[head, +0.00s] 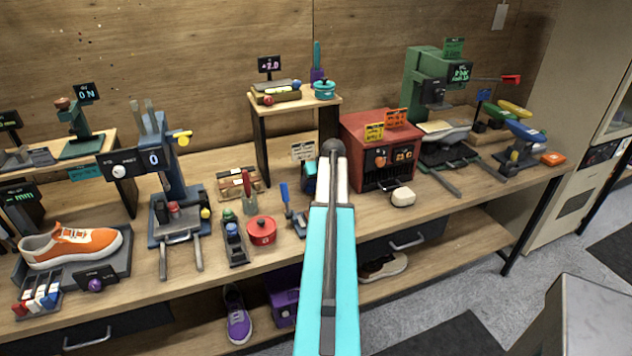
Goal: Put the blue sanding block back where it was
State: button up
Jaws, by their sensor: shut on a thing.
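My arm reaches up the middle of the head view from the bottom edge. My gripper (333,158) is at its far end, over the bench, left of the red box-shaped machine. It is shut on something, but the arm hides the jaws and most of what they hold. A small blue-teal and dark piece (309,178) shows just left of the arm's end. I cannot tell whether it is the blue sanding block, or whether it is held or stands on the bench. No other thing is clearly the sanding block.
The wooden bench (300,243) is crowded. Left of my arm are a red pot (262,230), a blue-handled tool (286,195) and a blue press (173,190). A raised shelf (292,102) stands behind.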

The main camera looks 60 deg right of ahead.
jog(key=shift+f, duration=0.1)
jog(key=o, duration=1)
jog(key=shift+r, duration=0.2)
jog(key=b+v, duration=0.2)
jog(key=v, duration=1)
dwell(0.4)
